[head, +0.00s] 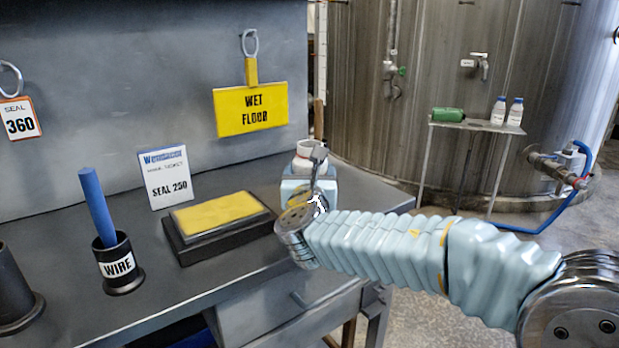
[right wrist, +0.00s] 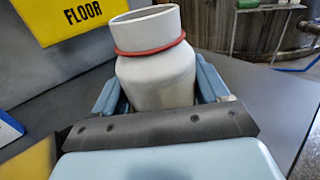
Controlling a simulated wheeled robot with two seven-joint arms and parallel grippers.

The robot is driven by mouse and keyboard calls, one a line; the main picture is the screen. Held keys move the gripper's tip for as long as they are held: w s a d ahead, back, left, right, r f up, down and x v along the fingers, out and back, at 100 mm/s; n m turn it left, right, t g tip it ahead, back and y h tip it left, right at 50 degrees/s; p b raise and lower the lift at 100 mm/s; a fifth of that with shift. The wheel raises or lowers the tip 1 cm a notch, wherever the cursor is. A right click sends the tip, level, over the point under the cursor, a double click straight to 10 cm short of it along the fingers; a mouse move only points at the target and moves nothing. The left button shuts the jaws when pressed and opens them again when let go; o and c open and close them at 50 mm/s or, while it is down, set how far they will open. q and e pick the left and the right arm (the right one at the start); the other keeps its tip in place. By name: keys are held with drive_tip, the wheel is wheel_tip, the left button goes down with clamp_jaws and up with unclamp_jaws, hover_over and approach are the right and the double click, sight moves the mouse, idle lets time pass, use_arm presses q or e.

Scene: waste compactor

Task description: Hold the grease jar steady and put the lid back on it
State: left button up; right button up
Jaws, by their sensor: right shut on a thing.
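The white grease jar (right wrist: 155,75) has a red ring around its neck and stands near the bench's right end, between the blue fingers of my right gripper (right wrist: 158,90) in the right wrist view. The gripper is shut on the jar's body. In the head view the jar's top (head: 307,152) shows above my right gripper (head: 309,180), which hides its lower part. A lid cannot be made out in either view. My left gripper is not in view.
A yellow WET FLOOR sign (head: 251,109) hangs behind. Clear bench surface lies in front of the block.

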drive_tip(key=shift+r, duration=0.15)
drive_tip(key=shift+r, duration=0.2)
drive_tip(key=r, duration=0.3)
drive_tip(key=shift+s+r+p, duration=0.15)
drive_tip(key=shift+s+p, duration=0.1)
drive_tip(key=shift+p, duration=0.05)
drive_tip(key=s+d+r, duration=0.2)
drive_tip(key=s+r, duration=0.7)
drive_tip(key=s, duration=0.4)
drive_tip(key=shift+s+d, duration=0.2)
drive_tip(key=shift+d, duration=0.05)
